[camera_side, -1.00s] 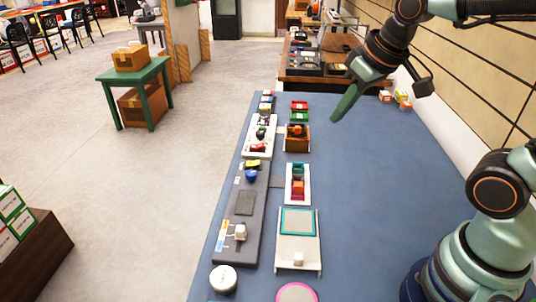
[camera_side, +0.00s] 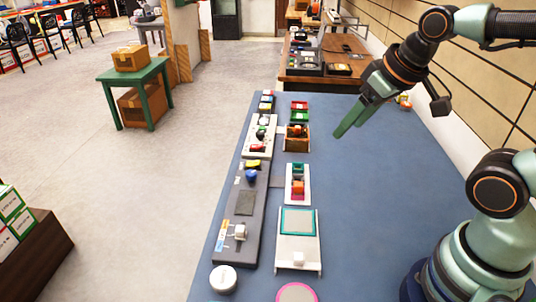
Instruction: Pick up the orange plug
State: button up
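My gripper (camera_side: 346,128) hangs over the right part of the blue table, pointing down and left, with nothing seen between its green fingers. The fingers overlap from this side, so I cannot tell whether they are open or shut. An orange piece (camera_side: 297,130) sits in a brown wooden box (camera_side: 297,146) left of my gripper. Another orange piece (camera_side: 298,187) sits in a narrow white tray (camera_side: 291,199) nearer the camera. Both are small, and I cannot tell which is the orange plug. My gripper is apart from both.
A dark board (camera_side: 238,215) with small parts runs along the table's left side. A white stand with a teal-edged panel (camera_side: 297,221) and a round white container (camera_side: 223,279) are near the front. The blue table (camera_side: 385,190) is clear between these and my arm base.

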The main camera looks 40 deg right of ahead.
jog(key=m+g, duration=0.6)
jog(key=m, duration=0.3)
send_over(298, 183)
jog(key=f, duration=1.1)
jog(key=s+f, duration=0.1)
jog(key=f, duration=0.4)
jog(key=shift+f, duration=0.3)
jog(key=shift+w+f, duration=0.2)
jog(key=shift+f, duration=1.15)
jog(key=shift+w+f, duration=0.2)
jog(key=shift+f, duration=1.15)
grip_shut()
